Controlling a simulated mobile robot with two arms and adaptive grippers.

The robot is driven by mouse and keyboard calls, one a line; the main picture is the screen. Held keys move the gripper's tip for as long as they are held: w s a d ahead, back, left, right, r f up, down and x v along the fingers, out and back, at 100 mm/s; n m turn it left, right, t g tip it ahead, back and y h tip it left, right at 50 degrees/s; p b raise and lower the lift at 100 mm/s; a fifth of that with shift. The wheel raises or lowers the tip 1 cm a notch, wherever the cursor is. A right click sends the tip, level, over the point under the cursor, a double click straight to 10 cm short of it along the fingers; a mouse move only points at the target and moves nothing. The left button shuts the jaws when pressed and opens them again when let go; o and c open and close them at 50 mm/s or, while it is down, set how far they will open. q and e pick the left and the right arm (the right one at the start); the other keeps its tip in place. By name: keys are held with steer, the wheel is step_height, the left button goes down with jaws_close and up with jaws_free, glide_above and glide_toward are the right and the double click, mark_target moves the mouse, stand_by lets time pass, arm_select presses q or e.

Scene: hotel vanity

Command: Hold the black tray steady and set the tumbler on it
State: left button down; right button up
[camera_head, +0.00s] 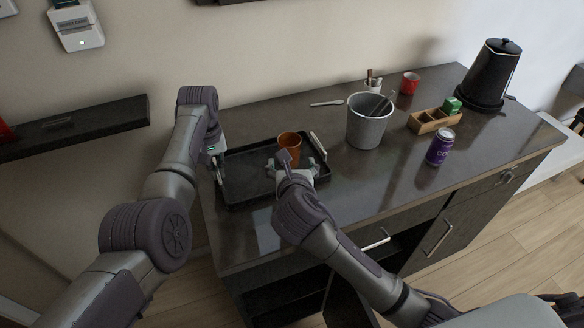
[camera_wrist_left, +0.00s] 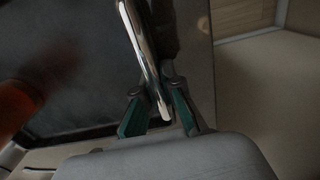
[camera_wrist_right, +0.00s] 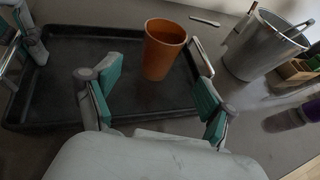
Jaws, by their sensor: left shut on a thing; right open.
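The black tray (camera_head: 243,187) lies on the vanity top, with a metal handle at each end. The orange tumbler (camera_head: 290,146) stands upright on the tray towards its right end; it also shows in the right wrist view (camera_wrist_right: 162,50). My left gripper (camera_head: 215,160) is at the tray's left end, shut on the metal handle (camera_wrist_left: 146,50). My right gripper (camera_wrist_right: 152,92) is open and empty over the tray, close to the tumbler on its near side, with the tumbler beyond the fingertips and apart from them. In the left wrist view the tumbler is an orange blur at the left edge.
A grey bucket (camera_head: 366,125) stands right of the tray. Further right are a wooden box (camera_head: 424,124), a purple can (camera_head: 440,147) and a black kettle (camera_head: 488,76). A red cup (camera_head: 410,83) and a small holder (camera_head: 373,85) stand at the back. The front right counter is clear.

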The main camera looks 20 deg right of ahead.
arm_select(q)
steer(key=c, duration=1.2)
jaws_free()
steer(key=shift+c, duration=0.2)
arm_select(e)
steer(key=shift+v, duration=1.15)
arm_select(q)
steer(key=shift+r, duration=0.15)
step_height(320, 180, up, 12)
steer(key=shift+f, duration=0.1)
